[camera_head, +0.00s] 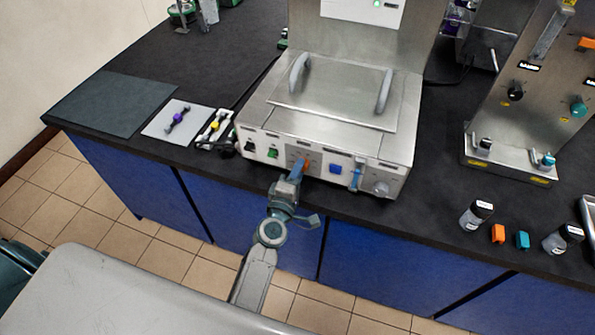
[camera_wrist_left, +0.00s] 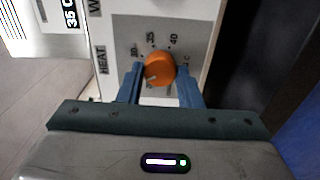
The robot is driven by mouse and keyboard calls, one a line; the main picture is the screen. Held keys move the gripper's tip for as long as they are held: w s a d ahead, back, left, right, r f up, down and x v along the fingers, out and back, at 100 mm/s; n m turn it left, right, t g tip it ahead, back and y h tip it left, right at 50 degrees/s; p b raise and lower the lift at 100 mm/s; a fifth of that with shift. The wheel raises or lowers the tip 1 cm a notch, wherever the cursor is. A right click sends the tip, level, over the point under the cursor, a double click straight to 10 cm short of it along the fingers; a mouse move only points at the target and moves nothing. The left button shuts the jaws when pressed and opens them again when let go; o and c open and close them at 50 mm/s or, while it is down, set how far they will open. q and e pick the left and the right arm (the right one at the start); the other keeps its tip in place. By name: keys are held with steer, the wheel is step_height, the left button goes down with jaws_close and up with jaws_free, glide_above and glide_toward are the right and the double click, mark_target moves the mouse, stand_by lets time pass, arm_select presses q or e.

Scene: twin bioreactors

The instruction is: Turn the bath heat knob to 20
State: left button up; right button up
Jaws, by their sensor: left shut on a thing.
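The bath (camera_head: 330,120) is a steel box with a closed, two-handled lid and a front panel of controls. Its orange heat knob (camera_head: 307,163) is on that panel, partly hidden by my left gripper (camera_head: 298,170). In the left wrist view the knob (camera_wrist_left: 160,68) sits between the two blue fingers of my left gripper (camera_wrist_left: 160,88), which is shut on it from both sides. The word HEAT and the marks 35 and 40 show around the knob; lower marks are small or hidden. A pale mark shows at the knob's lower left. A display (camera_wrist_left: 70,12) reads 35 C. My right gripper is not in view.
The panel also has a green switch (camera_head: 272,153), a blue square (camera_head: 335,168) and a blue-handled tap (camera_head: 356,176). Vials and small coloured blocks stand on the counter at right. A dark mat (camera_head: 112,103) and a white pad (camera_head: 165,128) lie at left.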

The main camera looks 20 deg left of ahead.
arm_select(q)
steer(key=shift+r+n, duration=0.1)
steer(key=shift+n, duration=3.2)
steer(key=o, duration=0.9)
steer(key=shift+w, duration=0.1)
steer(key=shift+c, duration=0.2)
steer(key=shift+o, duration=0.6)
